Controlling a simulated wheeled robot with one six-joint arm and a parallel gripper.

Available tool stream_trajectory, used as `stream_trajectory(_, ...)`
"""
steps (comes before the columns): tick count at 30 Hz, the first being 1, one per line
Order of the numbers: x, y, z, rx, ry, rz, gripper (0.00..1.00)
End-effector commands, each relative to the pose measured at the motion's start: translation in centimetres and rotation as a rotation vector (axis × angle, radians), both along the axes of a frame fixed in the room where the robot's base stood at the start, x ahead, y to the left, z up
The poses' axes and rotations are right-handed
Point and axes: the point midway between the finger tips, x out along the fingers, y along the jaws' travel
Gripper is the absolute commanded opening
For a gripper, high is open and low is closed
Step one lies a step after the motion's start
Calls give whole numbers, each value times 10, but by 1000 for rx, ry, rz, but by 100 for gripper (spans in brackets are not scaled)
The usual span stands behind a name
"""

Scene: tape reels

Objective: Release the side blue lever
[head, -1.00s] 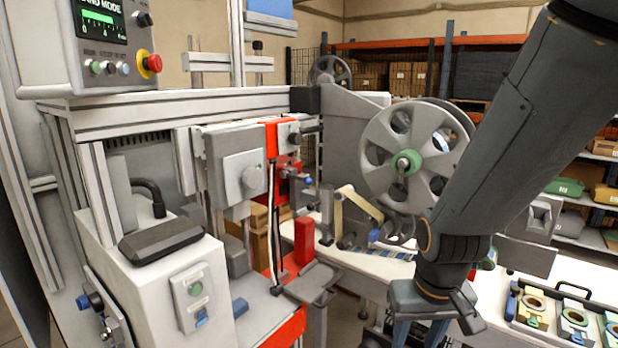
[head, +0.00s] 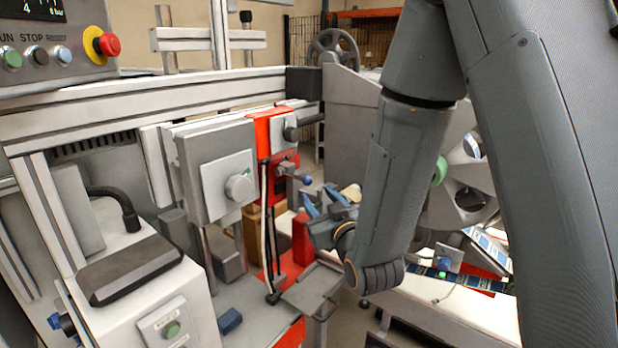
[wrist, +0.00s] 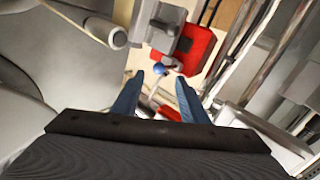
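A small lever with a blue knob (head: 308,180) sticks out from the side of the red and grey machine head (head: 283,160). In the wrist view the blue knob (wrist: 159,70) shows just beyond the fingertips, roughly centred between them, with a thin light rod near it. My gripper (head: 322,200) has blue fingers spread apart with nothing between them. It is just right of and below the knob in the head view, and no contact is visible. In the wrist view my gripper (wrist: 160,82) points toward the red part.
A grey box with a round knob (head: 238,187) stands left of the lever. A red block (head: 302,238) and a grey tray (head: 312,290) lie below. A big grey reel (head: 465,185) is at the right, partly hidden by my arm.

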Motion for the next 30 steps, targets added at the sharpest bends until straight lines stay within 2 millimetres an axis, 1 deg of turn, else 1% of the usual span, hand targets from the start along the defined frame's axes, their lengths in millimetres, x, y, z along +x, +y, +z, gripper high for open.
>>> stream_trajectory(2, 2, 2, 4, 4, -18, 2, 40)
stream_trajectory(5, 11, 3, 5, 4, -21, 0, 40)
stream_trajectory(12, 47, 13, 6, 4, -22, -3, 40)
stream_trajectory(18, 68, 21, 5, 4, -19, -1, 40)
stream_trajectory(22, 73, 23, 4, 5, -20, -1, 40)
stream_trajectory(29, 74, 24, 4, 4, -20, 1, 40)
stream_trajectory(30, 74, 24, 4, 4, -20, 1, 36)
